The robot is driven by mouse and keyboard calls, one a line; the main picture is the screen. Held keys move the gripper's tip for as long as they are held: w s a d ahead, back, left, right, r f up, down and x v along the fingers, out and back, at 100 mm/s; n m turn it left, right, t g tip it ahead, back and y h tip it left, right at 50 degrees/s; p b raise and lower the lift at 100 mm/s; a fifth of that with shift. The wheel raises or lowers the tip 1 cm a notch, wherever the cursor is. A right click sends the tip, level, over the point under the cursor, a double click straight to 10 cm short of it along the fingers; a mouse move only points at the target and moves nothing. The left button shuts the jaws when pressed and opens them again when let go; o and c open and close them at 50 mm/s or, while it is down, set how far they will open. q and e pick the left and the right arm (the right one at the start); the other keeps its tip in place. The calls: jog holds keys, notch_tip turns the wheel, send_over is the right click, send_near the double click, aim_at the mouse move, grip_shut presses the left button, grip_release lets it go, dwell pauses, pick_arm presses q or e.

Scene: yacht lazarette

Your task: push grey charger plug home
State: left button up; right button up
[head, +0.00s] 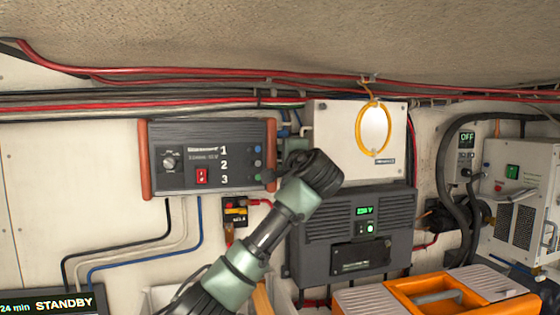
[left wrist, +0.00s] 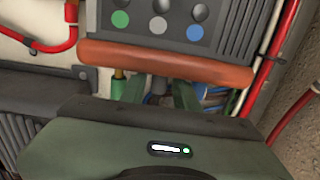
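The charger (head: 212,158) is a dark wall box with brown-orange end bars and the numbers 1, 2, 3. The left wrist view shows its green, grey and blue dots above one end bar (left wrist: 165,65). Below that bar, a dark grey plug (left wrist: 158,88) sits between a yellow-green plug (left wrist: 118,85) and blue leads (left wrist: 212,95). My left gripper (head: 284,160) is at the charger's right end. In the wrist view its green fingers (left wrist: 158,94) stand apart on either side of the grey plug, with narrow gaps seeming to show. The plug's seating depth is hidden. My right gripper is out of view.
A white box with a yellow cable loop (head: 374,130) and a dark unit with a green display (head: 350,240) stand right of the charger. Red and black cables (head: 200,78) run above. An orange toolbox (head: 440,292) is at lower right.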

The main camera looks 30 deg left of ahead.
pick_arm(q)
jog(key=shift+b+v, duration=0.9)
jog(key=shift+v, duration=1.75)
